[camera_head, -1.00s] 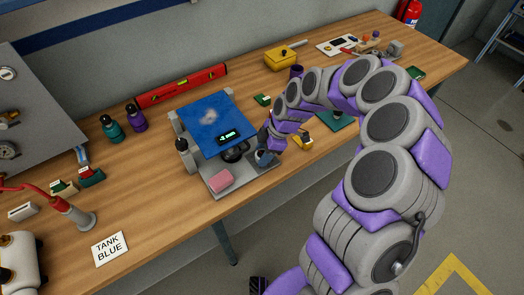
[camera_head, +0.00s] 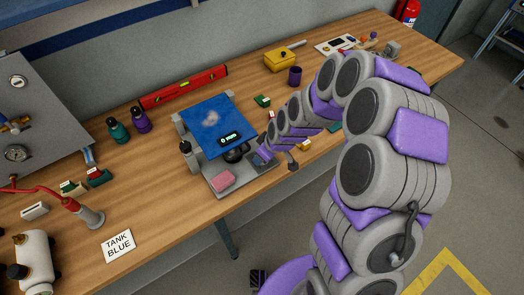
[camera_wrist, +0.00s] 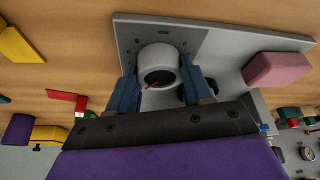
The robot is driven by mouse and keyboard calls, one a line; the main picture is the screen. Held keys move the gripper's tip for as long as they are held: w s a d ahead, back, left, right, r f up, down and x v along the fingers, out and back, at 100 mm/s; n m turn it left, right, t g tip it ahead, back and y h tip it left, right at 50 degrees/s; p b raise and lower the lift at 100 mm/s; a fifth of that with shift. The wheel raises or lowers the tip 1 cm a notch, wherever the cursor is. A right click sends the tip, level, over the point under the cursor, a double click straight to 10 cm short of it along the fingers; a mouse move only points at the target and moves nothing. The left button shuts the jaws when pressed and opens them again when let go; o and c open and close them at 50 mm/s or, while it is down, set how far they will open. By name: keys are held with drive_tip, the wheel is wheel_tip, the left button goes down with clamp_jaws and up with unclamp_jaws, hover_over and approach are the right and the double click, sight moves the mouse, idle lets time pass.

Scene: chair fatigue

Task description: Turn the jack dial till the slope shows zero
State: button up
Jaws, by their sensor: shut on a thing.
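The jack stand has a tilting blue top plate (camera_head: 205,115) over a grey base (camera_head: 238,190). A small black slope display (camera_head: 230,138) sits on the blue plate's front edge; its green digit looks like 0 but is very small. The round grey jack dial (camera_wrist: 159,58), with a dark face and red pointer, shows in the wrist view. My gripper (camera_wrist: 161,86) has its blue fingers on either side of the dial and is shut on it. In the head view my gripper (camera_head: 264,154) is at the base's right side and the dial is mostly hidden.
A pink block (camera_head: 222,180) lies on the base's front. Two bottles (camera_head: 118,130) and a red level (camera_head: 184,87) are behind and left. A purple cup (camera_head: 295,76) and yellow box (camera_head: 282,60) stand at the back right. The front left has a TANK BLUE card (camera_head: 119,245).

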drive_tip(key=shift+m+p, duration=0.3)
drive_tip(key=shift+m, duration=0.4)
drive_tip(key=o, duration=1)
drive_tip(key=shift+o, duration=0.2)
drive_tip(key=p+v, duration=0.2)
drive_tip(key=v, duration=1.5)
drive_tip(key=shift+s, duration=0.25)
drive_tip(key=shift+r, duration=0.1)
drive_tip(key=s+d+r+m+g+h, duration=0.1)
drive_tip(key=s+d+r+m, duration=0.1)
drive_tip(key=s, duration=0.7)
drive_tip(key=s+d+r+m+g+h, duration=0.1)
drive_tip(key=s+d+r+m+g, duration=0.1)
drive_tip(key=s, duration=0.7)
drive_tip(key=s+d+r+m+g+h, duration=0.1)
drive_tip(key=s+d+r+m, duration=0.2)
drive_tip(key=s, duration=0.6)
drive_tip(key=shift+s+d+r+m+g+b, duration=0.3)
drive_tip(key=shift+s+d+r+m+b, duration=0.1)
drive_tip(key=shift+d+m, duration=0.65)
